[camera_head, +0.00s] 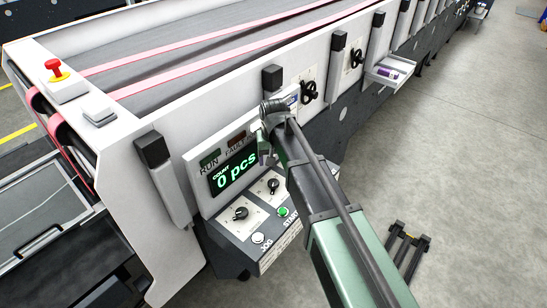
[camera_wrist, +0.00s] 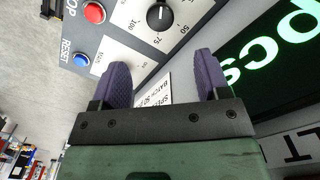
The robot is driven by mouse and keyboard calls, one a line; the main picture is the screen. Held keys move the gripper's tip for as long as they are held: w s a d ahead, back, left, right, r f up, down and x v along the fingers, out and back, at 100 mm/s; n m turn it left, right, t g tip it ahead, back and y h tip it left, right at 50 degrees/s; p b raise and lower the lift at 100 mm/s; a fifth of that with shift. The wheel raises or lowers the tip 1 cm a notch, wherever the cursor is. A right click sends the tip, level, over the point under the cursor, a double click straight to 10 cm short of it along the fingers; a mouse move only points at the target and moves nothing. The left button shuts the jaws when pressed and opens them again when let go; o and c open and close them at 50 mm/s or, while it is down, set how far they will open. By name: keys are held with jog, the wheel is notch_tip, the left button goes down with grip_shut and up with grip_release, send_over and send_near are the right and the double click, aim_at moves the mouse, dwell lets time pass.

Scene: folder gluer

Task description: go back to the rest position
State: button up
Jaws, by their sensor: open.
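My gripper (camera_wrist: 160,80) shows in the wrist view with its two purple padded fingers apart and nothing between them. It is in front of the control panel (camera_wrist: 130,45), whose black knob (camera_wrist: 160,14), red button (camera_wrist: 94,12) and blue reset button (camera_wrist: 81,60) lie beyond the fingers. In the head view my arm reaches up from the lower right to the panel beside the count display (camera_head: 235,172), which reads 0 pcs. The gripper's fingers are mostly hidden there behind my wrist.
The folder gluer (camera_head: 200,70) runs from lower left to upper right, with pink belts on top. A red emergency button (camera_head: 54,68) sits on its left corner. A small tray (camera_head: 390,72) sticks out from its side. Grey floor (camera_head: 470,150) is open on the right.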

jog(key=s+d+f+b, duration=0.5)
jog(key=s+d, duration=0.4)
jog(key=s+d+f+m+b, duration=0.1)
jog(key=s+d+f+b, duration=0.4)
jog(key=s+d, duration=0.4)
jog(key=shift+d+m, duration=0.3)
jog(key=shift+d, duration=0.15)
jog(key=shift+o, duration=0.2)
dwell(0.3)
